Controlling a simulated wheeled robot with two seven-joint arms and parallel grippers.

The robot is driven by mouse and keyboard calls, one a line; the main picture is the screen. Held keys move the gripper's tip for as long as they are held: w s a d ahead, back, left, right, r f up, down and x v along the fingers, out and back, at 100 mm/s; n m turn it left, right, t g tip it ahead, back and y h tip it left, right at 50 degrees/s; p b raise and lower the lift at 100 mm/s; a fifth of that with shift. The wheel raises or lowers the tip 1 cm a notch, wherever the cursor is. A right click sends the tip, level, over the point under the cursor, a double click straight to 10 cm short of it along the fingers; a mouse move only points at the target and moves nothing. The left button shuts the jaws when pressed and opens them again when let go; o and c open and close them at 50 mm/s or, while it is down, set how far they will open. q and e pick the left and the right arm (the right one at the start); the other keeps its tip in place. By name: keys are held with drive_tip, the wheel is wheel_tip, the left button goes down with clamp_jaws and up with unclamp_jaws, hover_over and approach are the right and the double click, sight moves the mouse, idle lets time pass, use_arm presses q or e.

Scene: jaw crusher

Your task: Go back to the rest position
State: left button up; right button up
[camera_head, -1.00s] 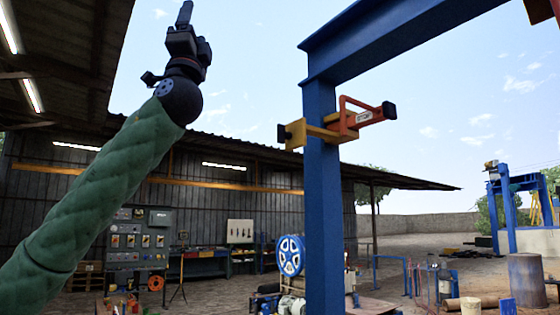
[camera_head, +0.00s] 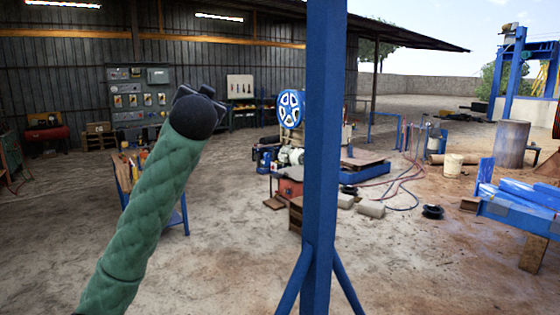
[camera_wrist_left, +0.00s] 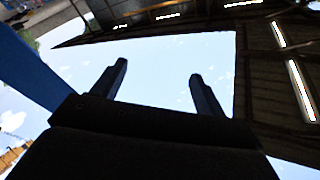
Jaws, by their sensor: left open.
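My left arm in its green padded sleeve rises from the lower left of the head view. It ends in a black wrist (camera_head: 197,110) that stands in the air left of the blue post; the fingers cannot be made out there. In the left wrist view, my left gripper (camera_wrist_left: 157,80) is open, its two dark fingers apart with only sky between them. It holds nothing. My right gripper is in neither view.
A blue steel post (camera_head: 323,130) with slanted braces stands right of my left arm. A workbench (camera_head: 180,205) is partly hidden behind the arm. A control panel (camera_head: 138,98) is by the back wall. Blue beams (camera_head: 520,200) are at the right. The foreground ground is bare.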

use_arm(q)
wheel_tip(320, 180, down, 29)
drive_tip(key=s+d+g+h, duration=0.2)
drive_tip(key=g+h, duration=0.1)
drive_tip(key=g, duration=0.2)
drive_tip(key=s+f+g+h, duration=0.15)
drive_tip(key=s+f, duration=0.25)
drive_tip(key=f, duration=0.8)
drive_tip(key=s+f+g, duration=0.3)
drive_tip(key=s+f, duration=0.2)
drive_tip(key=f, duration=0.7)
drive_tip(key=s+d+f+n+g, duration=0.15)
drive_tip(key=s+f+g, duration=0.45)
drive_tip(key=s+f, duration=2.25)
drive_tip(key=s+f+g, duration=0.2)
drive_tip(key=s+f, duration=0.6)
drive_tip(key=s, duration=0.4)
drive_tip(key=shift+n, duration=0.35)
